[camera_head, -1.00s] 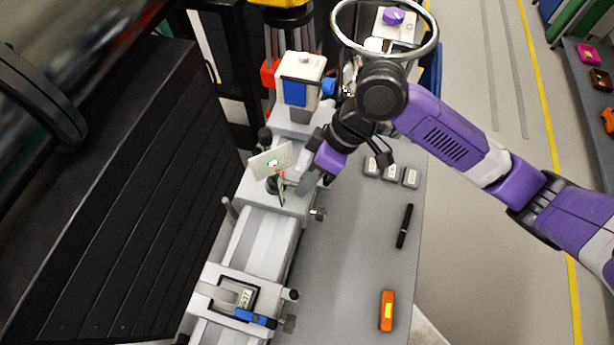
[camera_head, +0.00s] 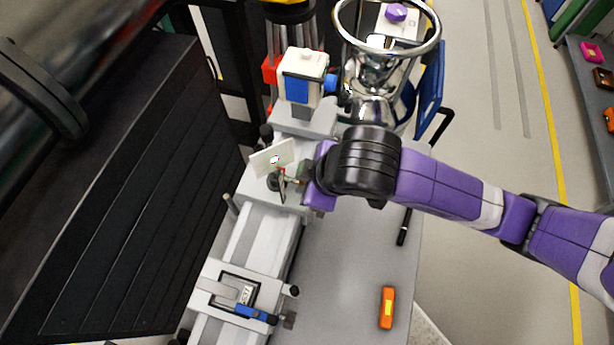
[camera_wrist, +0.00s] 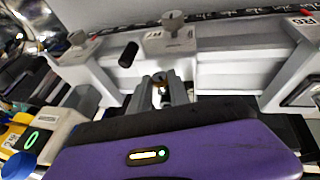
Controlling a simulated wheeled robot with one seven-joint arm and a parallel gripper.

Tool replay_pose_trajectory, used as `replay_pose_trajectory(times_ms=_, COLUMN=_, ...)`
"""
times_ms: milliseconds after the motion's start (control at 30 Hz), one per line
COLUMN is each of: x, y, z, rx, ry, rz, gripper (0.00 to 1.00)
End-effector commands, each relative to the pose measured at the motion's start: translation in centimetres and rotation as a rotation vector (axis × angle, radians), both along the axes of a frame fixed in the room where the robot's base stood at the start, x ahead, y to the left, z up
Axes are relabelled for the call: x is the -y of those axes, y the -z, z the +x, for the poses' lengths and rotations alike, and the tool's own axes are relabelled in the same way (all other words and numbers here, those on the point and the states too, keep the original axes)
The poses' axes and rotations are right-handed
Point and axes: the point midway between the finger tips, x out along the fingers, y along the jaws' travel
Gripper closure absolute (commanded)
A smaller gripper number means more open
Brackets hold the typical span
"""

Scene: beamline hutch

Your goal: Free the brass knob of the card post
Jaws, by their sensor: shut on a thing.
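The card post stands on the grey rail carriage in the head view, with a pale card (camera_head: 272,158) facing up and a small dark card (camera_head: 282,186) beside it. My gripper (camera_head: 299,182) reaches in from the right, level with the post, and its body hides most of the fingers. In the wrist view the two grey fingers (camera_wrist: 164,92) are closed around a small dark and brass-coloured piece, which looks like the brass knob (camera_wrist: 159,85). The knob is mostly hidden by the fingers. I cannot tell whether it is loose or tight.
A white and blue box (camera_head: 303,78) stands behind the post. A shiny metal vessel (camera_head: 375,85) is close behind my wrist. A clamp with a blue lever (camera_head: 255,314) sits nearer on the rail. An orange device (camera_head: 387,308) and a black pen (camera_head: 404,227) lie on the bench.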

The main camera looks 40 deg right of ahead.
Motion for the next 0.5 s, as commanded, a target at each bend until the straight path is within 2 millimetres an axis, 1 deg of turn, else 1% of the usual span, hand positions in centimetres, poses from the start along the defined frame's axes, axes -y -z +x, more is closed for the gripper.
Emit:
replay_pose_trajectory(times_ms=200, x=-0.12, y=-0.09, z=-0.05, rx=0.044, ry=0.000, rz=-0.055, gripper=1.00)
replay_pose_trajectory(times_ms=500, x=-0.13, y=-0.07, z=-0.04, rx=0.057, ry=0.000, rz=-0.073, gripper=1.00)
